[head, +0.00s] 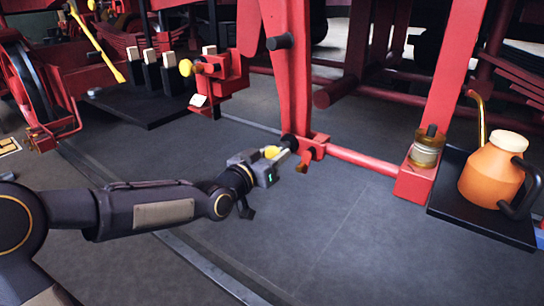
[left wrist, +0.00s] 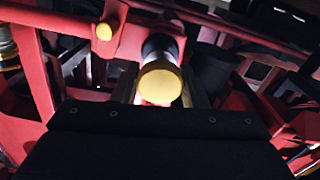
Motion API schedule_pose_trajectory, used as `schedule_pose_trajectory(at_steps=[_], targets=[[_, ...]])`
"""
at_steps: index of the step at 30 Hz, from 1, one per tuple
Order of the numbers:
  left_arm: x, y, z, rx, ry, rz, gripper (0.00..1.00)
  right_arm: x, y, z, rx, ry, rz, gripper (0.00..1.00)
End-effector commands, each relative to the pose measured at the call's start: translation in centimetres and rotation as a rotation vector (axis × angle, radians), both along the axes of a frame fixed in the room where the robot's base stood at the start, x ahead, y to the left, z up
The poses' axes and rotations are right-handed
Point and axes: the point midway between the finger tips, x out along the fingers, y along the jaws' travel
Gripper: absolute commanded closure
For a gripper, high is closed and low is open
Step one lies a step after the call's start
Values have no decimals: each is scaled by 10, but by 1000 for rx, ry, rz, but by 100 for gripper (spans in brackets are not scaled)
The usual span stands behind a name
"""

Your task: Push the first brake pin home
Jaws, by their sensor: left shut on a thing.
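The brake pin (head: 271,152) has a yellow head and is between the fingers of my left gripper (head: 282,154), at the foot of the red brake hanger (head: 290,80). In the left wrist view the pin's round yellow head (left wrist: 160,82) faces me, with its shank running away toward the red bracket (left wrist: 130,38). The gripper is shut on the pin. A length of shank shows between the head and the bracket; how deep its tip sits is hidden. My right gripper is in neither view.
A red crossbar (head: 362,163) runs right from the hanger foot. An orange oil can (head: 490,172) stands on a black tray at right, near a glass oil cup (head: 426,148). A black tray (head: 150,108) with upright blocks is at left. The middle floor is clear.

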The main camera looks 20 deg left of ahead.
Motion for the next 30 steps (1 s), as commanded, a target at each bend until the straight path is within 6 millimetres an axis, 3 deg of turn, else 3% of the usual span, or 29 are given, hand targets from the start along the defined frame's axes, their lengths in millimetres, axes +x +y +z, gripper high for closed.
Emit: schedule_pose_trajectory(at_steps=[5,14,15,19,30], targets=[[20,-7,-2,-3,-4,0,100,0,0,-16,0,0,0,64],[23,-8,1,-1,-4,1,100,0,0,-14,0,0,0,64],[23,-8,1,-1,-4,1,58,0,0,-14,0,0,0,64],[23,-8,1,-1,-4,1,41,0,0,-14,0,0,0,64],[17,-5,1,0,-3,2,39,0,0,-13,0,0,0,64]])
